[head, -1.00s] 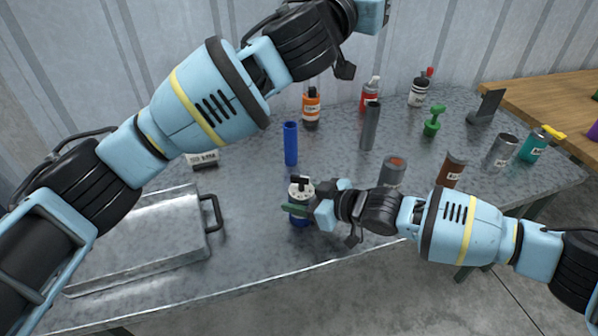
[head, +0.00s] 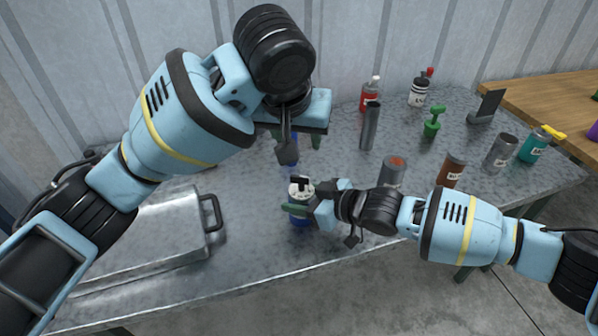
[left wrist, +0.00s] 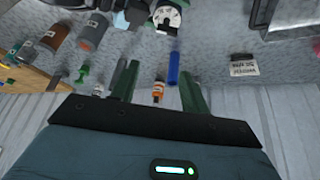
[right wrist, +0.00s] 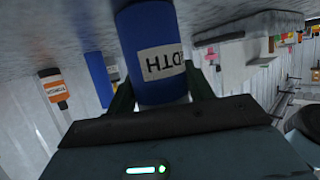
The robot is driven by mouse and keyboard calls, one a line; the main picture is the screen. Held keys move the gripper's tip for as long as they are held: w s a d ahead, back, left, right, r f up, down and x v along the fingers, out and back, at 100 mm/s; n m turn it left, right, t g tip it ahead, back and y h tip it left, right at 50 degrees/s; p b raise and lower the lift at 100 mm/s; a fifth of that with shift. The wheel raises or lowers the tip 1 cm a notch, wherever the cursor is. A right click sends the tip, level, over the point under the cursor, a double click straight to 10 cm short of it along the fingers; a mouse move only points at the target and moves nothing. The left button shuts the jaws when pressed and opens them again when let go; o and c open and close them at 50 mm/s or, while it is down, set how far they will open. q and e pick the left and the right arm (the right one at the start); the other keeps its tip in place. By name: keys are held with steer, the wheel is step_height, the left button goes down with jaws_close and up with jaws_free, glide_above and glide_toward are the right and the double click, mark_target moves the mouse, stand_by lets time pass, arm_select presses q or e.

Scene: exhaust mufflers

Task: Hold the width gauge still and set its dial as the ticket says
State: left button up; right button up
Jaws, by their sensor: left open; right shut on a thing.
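The width gauge (head: 301,216) is a blue cylinder with a white dial (head: 300,188) and a black pointer bar on top. It stands upright near the table's front. My right gripper (head: 298,208) is shut around its body; the right wrist view shows the blue body and its white label (right wrist: 162,62) between the fingers. My left gripper (head: 302,148) is open and empty, above the table behind the gauge. The dial (left wrist: 170,14) shows at the top of the left wrist view. A small white ticket (left wrist: 243,66) shows there too, its print too small to read surely; my left arm hides it in the head view.
A blue tube (left wrist: 173,70) stands behind the gauge, mostly hidden by my left gripper in the head view. A metal box with a handle (head: 209,212) lies left. Grey tube (head: 370,127), cans (head: 452,170) and bottles (head: 370,95) stand right and behind.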

mark_target(299, 176)
arm_select(q)
steer(key=shift+g, duration=0.3)
steer(key=x, duration=0.8)
steer(key=s+a+x, duration=0.1)
steer(key=x, duration=0.3)
steer(key=shift+s+f, duration=0.15)
steer(key=shift+f, duration=0.15)
steer(key=shift+a, duration=0.1)
steer(key=shift+c, duration=0.3)
steer(key=c, duration=0.7)
